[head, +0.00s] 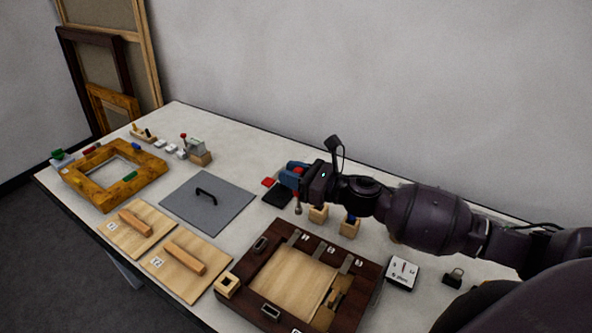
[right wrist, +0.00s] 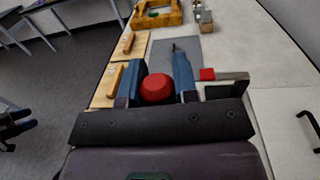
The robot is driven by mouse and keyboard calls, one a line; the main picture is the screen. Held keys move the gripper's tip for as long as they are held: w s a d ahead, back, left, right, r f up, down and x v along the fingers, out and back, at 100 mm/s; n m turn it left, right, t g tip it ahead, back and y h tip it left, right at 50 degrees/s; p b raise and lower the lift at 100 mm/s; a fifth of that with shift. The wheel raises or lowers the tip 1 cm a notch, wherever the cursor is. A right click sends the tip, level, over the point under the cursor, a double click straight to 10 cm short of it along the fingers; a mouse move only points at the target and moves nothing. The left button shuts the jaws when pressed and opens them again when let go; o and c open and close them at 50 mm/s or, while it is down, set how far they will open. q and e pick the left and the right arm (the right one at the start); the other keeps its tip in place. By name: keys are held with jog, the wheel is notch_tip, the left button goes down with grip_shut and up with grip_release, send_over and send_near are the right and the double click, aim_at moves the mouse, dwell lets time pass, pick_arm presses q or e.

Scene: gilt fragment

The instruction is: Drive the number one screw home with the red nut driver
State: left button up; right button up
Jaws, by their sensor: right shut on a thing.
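My right gripper (head: 297,177) is shut on the red nut driver (head: 298,205). Its shaft points down, and its tip is in the air above the back edge of the dark wooden frame (head: 258,275). In the right wrist view the driver's round red handle (right wrist: 157,88) sits between the two blue fingers (right wrist: 160,84). The frame lies flat around a pale wood panel (head: 290,278). White number labels run along its back side, with the number one label (head: 305,237) nearest the driver. The screws are too small to make out. My left gripper is not in view.
Two small wooden blocks stand behind the frame; one (head: 318,214) looks empty, the other (head: 349,228) holds something blue. A white dial box (head: 402,273) stands at right. A grey plate with a black handle (head: 207,208) and an ornate gold frame (head: 112,186) lie left.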

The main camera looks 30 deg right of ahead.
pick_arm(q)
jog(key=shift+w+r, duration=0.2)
pick_arm(e)
jog(key=shift+s+a+n+g+y, duration=0.4)
jog(key=shift+s+a+y, duration=0.05)
jog(key=shift+y, duration=0.05)
pick_arm(q)
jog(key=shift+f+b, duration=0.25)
jog(key=shift+b, duration=0.05)
pick_arm(e)
jog(key=shift+f, duration=0.15)
pick_arm(q)
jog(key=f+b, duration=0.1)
jog(key=b, duration=0.1)
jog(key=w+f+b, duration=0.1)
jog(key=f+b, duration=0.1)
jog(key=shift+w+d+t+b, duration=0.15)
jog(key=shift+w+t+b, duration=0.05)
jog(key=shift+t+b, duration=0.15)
pick_arm(e)
notch_tip(320, 180, down, 5)
jog(key=shift+f, duration=0.15)
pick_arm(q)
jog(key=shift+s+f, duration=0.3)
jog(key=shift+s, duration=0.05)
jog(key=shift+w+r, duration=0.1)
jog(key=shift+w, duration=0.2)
pick_arm(e)
jog(key=shift+f, duration=0.15)
dwell(0.4)
